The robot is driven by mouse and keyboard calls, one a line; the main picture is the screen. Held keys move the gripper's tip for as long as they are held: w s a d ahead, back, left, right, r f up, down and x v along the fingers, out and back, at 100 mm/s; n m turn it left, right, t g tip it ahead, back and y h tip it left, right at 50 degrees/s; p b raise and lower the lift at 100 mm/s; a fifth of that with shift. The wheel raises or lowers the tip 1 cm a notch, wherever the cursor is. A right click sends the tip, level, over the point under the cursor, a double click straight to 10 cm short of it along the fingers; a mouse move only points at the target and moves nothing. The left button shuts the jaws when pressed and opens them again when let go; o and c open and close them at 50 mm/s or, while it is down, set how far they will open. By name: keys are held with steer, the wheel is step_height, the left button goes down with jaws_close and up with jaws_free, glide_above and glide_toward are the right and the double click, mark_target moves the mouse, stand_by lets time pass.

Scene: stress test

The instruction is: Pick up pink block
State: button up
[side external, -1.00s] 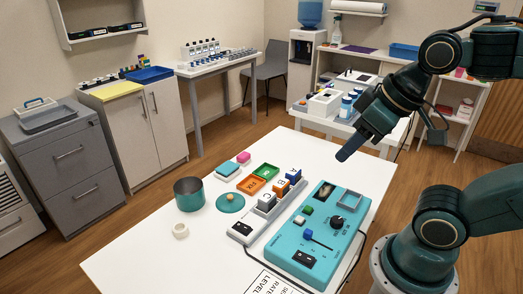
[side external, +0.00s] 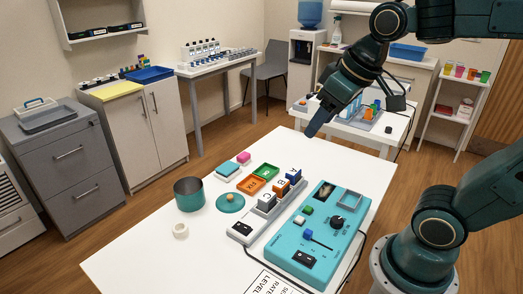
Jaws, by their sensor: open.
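The pink block (side external: 243,157) sits at the far left part of the white table, behind a teal block or pad (side external: 226,169). My gripper (side external: 313,130) is in the air over the far edge of the table, to the right of the pink block and well apart from it. It points down and to the left. It is open and I see nothing in it, though its fingers show almost edge-on.
Orange (side external: 251,184) and green (side external: 265,171) trays lie near the pink block. A grey rack with lettered blocks (side external: 266,202), a teal control panel (side external: 315,235), a teal pot (side external: 189,194), its lid (side external: 230,202) and a white ring (side external: 180,230) share the table. The table's near left is clear.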

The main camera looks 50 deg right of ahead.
steer(key=w+d, duration=0.3)
steer(key=w, duration=0.7)
steer(key=g, duration=0.2)
glide_above(244, 155)
steer(key=s, duration=0.1)
steer(key=shift+s+d+f, duration=0.1)
steer(key=shift+f, duration=7)
steer(key=shift+s+d+f, duration=0.1)
steer(key=shift+f, duration=6.95)
steer(key=shift+f, duration=0.1)
steer(key=shift+x, duration=2.5)
steer(key=shift+a, duration=0.2)
